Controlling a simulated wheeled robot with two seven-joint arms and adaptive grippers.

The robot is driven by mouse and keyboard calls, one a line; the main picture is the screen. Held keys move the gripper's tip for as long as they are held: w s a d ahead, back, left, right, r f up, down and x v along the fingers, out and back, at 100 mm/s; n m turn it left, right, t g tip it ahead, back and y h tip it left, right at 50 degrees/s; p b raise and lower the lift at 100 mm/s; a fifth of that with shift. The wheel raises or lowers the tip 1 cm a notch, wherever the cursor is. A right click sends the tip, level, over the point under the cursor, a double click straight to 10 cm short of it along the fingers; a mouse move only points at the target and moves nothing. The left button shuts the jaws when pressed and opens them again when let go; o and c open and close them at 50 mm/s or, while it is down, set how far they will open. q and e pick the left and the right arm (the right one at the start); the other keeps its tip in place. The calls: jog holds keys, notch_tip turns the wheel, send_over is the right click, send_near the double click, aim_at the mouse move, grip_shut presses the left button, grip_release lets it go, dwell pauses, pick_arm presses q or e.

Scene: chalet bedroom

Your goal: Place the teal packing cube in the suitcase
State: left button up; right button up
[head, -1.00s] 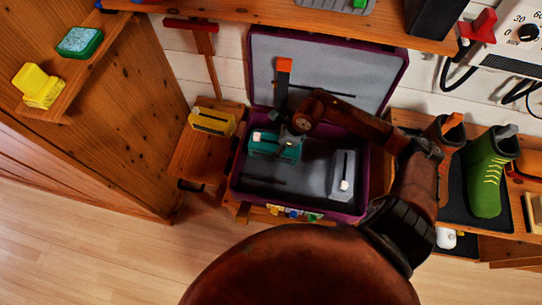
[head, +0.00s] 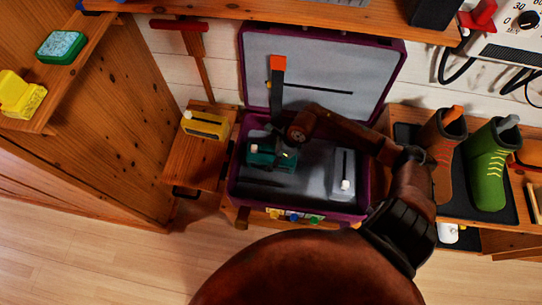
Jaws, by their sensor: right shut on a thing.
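The teal packing cube (head: 258,158) is inside the open purple suitcase (head: 235,193), at the left of its base, near the hinge side. My right gripper (head: 283,153) reaches in from the right and is shut on the cube, covering part of its top and right side. Whether the cube touches the suitcase floor I cannot tell. A grey packing cube (head: 338,184) lies at the right of the same base. The suitcase lid (head: 325,65) stands open at the back. My left gripper is not in view.
A yellow packing cube (head: 208,129) sits on the wooden bench left of the suitcase. Boots, including a green one (head: 488,175), stand on a dark tray at the right. A wooden shelf (head: 300,24) overhangs the lid. The suitcase floor between the cubes is free.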

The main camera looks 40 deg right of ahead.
jog(key=shift+f, duration=0.15)
jog(key=o, duration=1.3)
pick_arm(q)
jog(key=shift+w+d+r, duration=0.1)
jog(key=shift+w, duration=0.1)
pick_arm(e)
jog(key=shift+r, duration=0.35)
jog(key=p+v, duration=0.4)
jog(key=v, duration=0.7)
jog(key=shift+f, duration=0.1)
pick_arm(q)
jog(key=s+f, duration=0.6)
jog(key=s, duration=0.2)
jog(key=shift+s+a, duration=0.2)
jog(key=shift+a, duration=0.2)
pick_arm(e)
jog(key=shift+s+r, duration=0.2)
jog(key=shift+r, duration=0.2)
